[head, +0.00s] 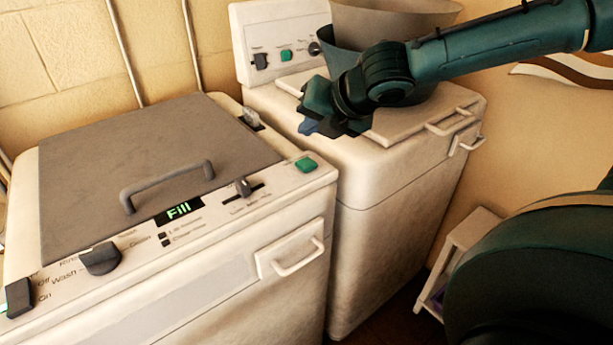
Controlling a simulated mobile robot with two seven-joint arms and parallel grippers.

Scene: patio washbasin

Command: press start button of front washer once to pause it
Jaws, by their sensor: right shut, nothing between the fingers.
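The front washer (200,290) stands at the left, white with a grey lid (130,150) that is closed. Its display (179,210) reads "Fill" in green letters. A green button (306,164) sits at the far right end of its control panel. My right gripper (312,128) is shut and empty. In the picture it appears above the green button and in front of the second machine, apart from the button. My left gripper is not in view.
A second white machine (390,200) stands behind and to the right, with a green button (286,55) on its raised panel. A grey tub (345,30) rests on top of it. A slider (243,187) and a knob (101,260) stick up from the front washer's panel.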

